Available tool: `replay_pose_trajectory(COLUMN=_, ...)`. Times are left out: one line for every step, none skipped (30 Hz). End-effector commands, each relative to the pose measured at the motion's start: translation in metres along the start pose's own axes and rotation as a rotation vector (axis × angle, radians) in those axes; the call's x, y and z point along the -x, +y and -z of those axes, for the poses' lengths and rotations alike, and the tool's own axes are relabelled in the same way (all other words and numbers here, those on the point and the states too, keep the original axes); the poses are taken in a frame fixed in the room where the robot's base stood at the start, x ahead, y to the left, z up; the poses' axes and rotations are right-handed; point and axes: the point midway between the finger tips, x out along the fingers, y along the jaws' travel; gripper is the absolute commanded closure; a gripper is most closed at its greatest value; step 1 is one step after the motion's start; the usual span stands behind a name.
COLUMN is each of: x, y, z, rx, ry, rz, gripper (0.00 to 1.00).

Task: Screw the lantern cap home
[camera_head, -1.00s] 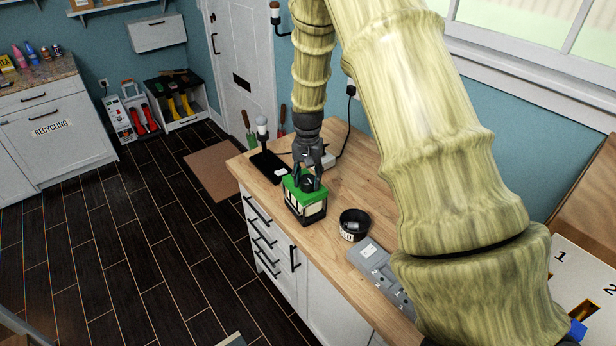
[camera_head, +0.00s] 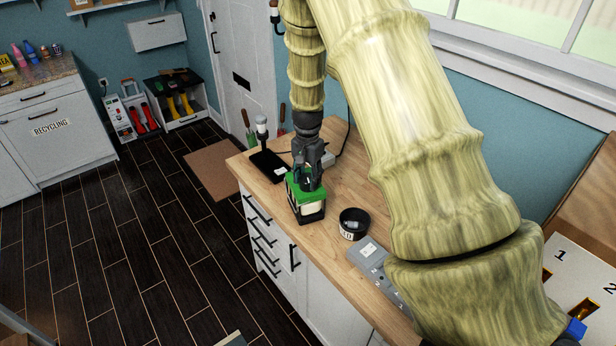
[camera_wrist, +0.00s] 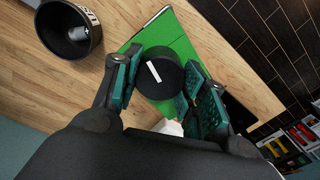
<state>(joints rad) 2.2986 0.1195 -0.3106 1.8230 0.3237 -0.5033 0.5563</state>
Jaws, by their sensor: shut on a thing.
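The lantern (camera_head: 306,208) stands upright on the wooden counter, with a green top, pale panes and a dark base. In the wrist view its green top (camera_wrist: 182,42) lies under a round black cap (camera_wrist: 157,75) with a white line mark. My gripper (camera_head: 308,181) points straight down at the lantern's top. In the wrist view its teal-padded fingers (camera_wrist: 157,84) are shut on the cap from two sides. The cap sits over the green top; whether its thread is fully seated cannot be seen. In the head view the fingers mostly hide the cap.
A black round bowl (camera_head: 354,224) with small things inside stands right of the lantern. A grey panel (camera_head: 369,257) lies nearer on the counter (camera_head: 262,188). A black pad (camera_head: 269,165) with a white-topped post lies behind-left. The counter's front edge is close.

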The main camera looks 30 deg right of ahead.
Motion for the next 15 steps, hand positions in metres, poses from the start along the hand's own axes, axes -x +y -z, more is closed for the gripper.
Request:
replay_pose_trajectory(x=-0.0025, y=0.0005, z=-0.0017, rx=-0.034, ry=-0.002, rz=-0.003, gripper=1.0)
replay_pose_trajectory(x=-0.0025, y=0.0005, z=-0.0018, rx=-0.061, ry=-0.002, rz=-0.004, gripper=1.0)
replay_pose_trajectory(x=-0.0027, y=0.0005, z=-0.0018, rx=-0.103, ry=-0.002, rz=-0.004, gripper=1.0)
replay_pose_trajectory(x=-0.0028, y=0.0007, z=-0.0016, rx=-0.134, ry=-0.002, rz=-0.004, gripper=1.0)
replay_pose_trajectory(x=-0.0029, y=0.0009, z=-0.0014, rx=-0.162, ry=-0.001, rz=-0.004, gripper=1.0)
replay_pose_trajectory(x=-0.003, y=0.001, z=-0.0012, rx=-0.194, ry=-0.001, rz=-0.003, gripper=1.0)
replay_pose_trajectory(x=-0.0031, y=0.0011, z=-0.001, rx=-0.213, ry=-0.001, rz=-0.004, gripper=1.0)
replay_pose_trajectory(x=-0.0031, y=0.001, z=-0.0011, rx=-0.226, ry=-0.001, rz=-0.003, gripper=1.0)
replay_pose_trajectory(x=-0.0031, y=0.0009, z=-0.0011, rx=-0.238, ry=-0.001, rz=-0.003, gripper=1.0)
replay_pose_trajectory(x=-0.003, y=0.0008, z=-0.001, rx=-0.243, ry=-0.001, rz=-0.002, gripper=1.0)
replay_pose_trajectory(x=-0.003, y=0.0008, z=-0.001, rx=-0.245, ry=-0.002, rz=-0.002, gripper=1.0)
replay_pose_trajectory(x=-0.003, y=0.0008, z=-0.0009, rx=-0.244, ry=-0.002, rz=-0.002, gripper=1.0)
replay_pose_trajectory(x=-0.0029, y=0.0008, z=-0.0009, rx=-0.244, ry=-0.002, rz=-0.002, gripper=1.0)
replay_pose_trajectory(x=-0.0029, y=0.0008, z=-0.0008, rx=-0.244, ry=-0.001, rz=-0.002, gripper=1.0)
replay_pose_trajectory(x=-0.0029, y=0.0008, z=-0.0007, rx=-0.243, ry=-0.001, rz=-0.002, gripper=1.0)
